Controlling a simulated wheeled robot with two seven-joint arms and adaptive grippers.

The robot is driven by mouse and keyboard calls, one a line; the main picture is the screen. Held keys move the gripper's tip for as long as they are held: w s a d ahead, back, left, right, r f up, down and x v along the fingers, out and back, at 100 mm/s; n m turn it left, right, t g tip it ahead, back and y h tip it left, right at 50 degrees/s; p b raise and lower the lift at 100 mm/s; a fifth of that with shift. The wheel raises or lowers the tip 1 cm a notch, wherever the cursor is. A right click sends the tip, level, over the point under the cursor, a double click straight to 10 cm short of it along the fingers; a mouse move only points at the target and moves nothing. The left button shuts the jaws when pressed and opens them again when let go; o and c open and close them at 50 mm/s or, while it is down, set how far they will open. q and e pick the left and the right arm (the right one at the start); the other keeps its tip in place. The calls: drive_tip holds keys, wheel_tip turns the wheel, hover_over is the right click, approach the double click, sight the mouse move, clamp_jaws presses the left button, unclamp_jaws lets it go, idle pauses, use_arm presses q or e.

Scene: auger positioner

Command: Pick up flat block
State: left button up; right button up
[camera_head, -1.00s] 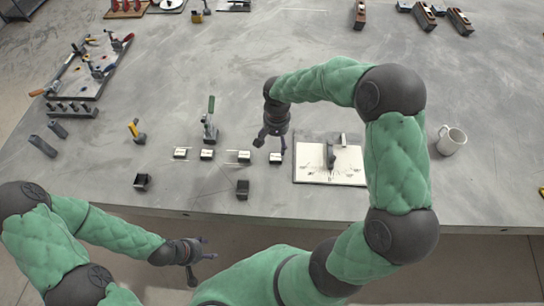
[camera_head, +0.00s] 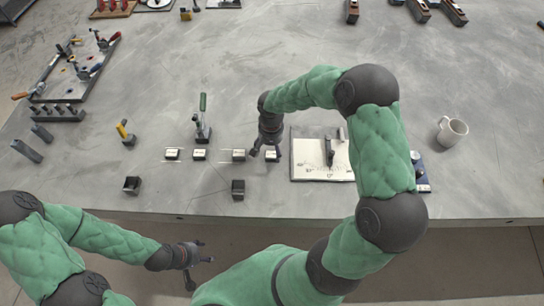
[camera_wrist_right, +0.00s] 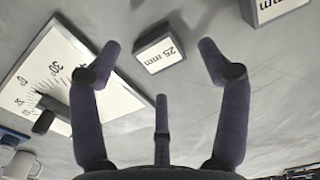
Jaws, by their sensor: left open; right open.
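Several small dark blocks with white labelled tops stand in a row near the table's front edge; I cannot tell which is meant by the flat block. The rightmost block (camera_head: 272,156) is right at my right gripper (camera_head: 264,150). In the right wrist view, a block marked "25 mm" (camera_wrist_right: 158,48) lies between and beyond the spread fingertips of my open right gripper (camera_wrist_right: 160,62), with nothing held. Another block (camera_wrist_right: 272,8) is cut off at the top right. My left gripper (camera_head: 204,253) is open and empty, off the table's front edge.
A white angle-marked plate (camera_head: 308,165) with a dark pointer lies right of the row; it also shows in the wrist view (camera_wrist_right: 50,60). A green-handled clamp (camera_head: 203,120) stands behind the row. Dark holders (camera_head: 238,189) sit in front. A mug (camera_head: 451,131) stands at right.

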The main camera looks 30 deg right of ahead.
sight(272, 154)
wheel_tip(272, 154, down, 4)
drive_tip(key=shift+d+r+b, duration=0.15)
drive_tip(key=shift+r+b, duration=0.05)
drive_tip(key=shift+b, duration=0.25)
clamp_jaws()
drive_tip(key=shift+r, duration=0.1)
